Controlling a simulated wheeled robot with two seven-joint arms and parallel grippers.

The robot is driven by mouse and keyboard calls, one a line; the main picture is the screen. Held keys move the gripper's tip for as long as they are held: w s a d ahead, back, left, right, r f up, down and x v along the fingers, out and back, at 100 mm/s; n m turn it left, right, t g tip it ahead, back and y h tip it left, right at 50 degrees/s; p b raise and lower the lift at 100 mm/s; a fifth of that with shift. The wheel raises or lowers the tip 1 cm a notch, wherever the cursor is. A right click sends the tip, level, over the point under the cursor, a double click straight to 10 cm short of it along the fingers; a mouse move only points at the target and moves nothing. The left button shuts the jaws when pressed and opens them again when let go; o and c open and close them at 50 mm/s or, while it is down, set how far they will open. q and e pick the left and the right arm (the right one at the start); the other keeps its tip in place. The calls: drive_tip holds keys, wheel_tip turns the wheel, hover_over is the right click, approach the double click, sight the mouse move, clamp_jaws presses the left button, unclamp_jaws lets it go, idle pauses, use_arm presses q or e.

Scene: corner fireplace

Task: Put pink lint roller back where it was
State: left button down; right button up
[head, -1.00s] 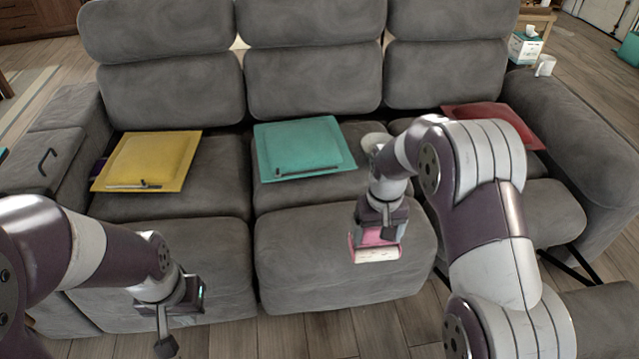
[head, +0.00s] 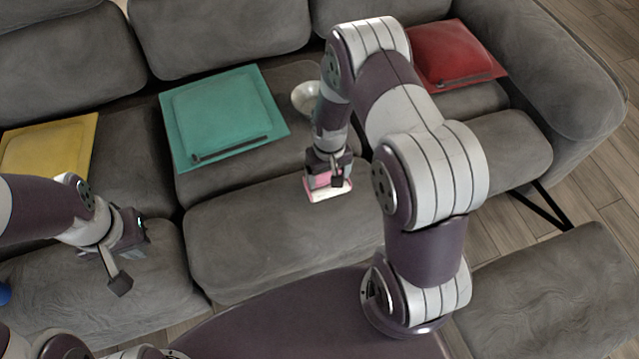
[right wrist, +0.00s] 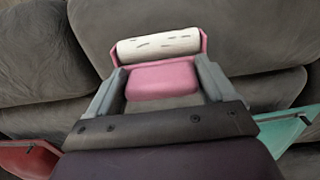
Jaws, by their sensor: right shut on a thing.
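The pink lint roller (head: 322,185) with its white roll is in my right gripper (head: 328,172), above the middle seat of the grey sofa in the head view. In the right wrist view the lint roller (right wrist: 162,80) sits between the two grey fingers of the right gripper (right wrist: 160,88), with its white roll facing away from the palm. My left gripper (head: 122,262) is at the left, over the front of the sofa. Its fingers are seen from the side and no held thing shows; whether they are apart is unclear.
The grey sofa (head: 270,240) fills the view. A teal cushion (head: 220,112), a yellow cushion (head: 50,150) and a red cushion (head: 450,52) lie on its seats. A pale bowl (head: 305,97) stands beside the teal cushion. Wooden floor (head: 590,195) shows at the right.

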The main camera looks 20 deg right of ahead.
sight(320, 182)
drive_tip(key=shift+w+a+f, duration=0.3)
drive_tip(key=shift+w+f, duration=0.1)
drive_tip(key=shift+w, duration=0.15)
drive_tip(key=shift+w+a+f, duration=0.3)
drive_tip(key=shift+w+f, duration=0.1)
drive_tip(key=shift+w, duration=0.1)
wheel_tip(320, 182, down, 4)
drive_tip(key=shift+a+r+b, duration=0.1)
drive_tip(key=shift+r+b, duration=0.05)
drive_tip(key=shift+b, duration=0.55)
drive_tip(key=shift+f, duration=0.2)
drive_tip(key=o, duration=0.8)
drive_tip(key=shift+o, duration=0.2)
wheel_tip(320, 182, up, 12)
drive_tip(key=p, duration=0.3)
drive_tip(key=s+a+r+t, duration=0.1)
drive_tip(key=s+a+r, duration=0.1)
drive_tip(key=s+r, duration=1.1)
drive_tip(key=shift+a+r+n, duration=0.25)
drive_tip(key=shift+r+n, duration=0.15)
drive_tip(key=shift+r, duration=0.2)
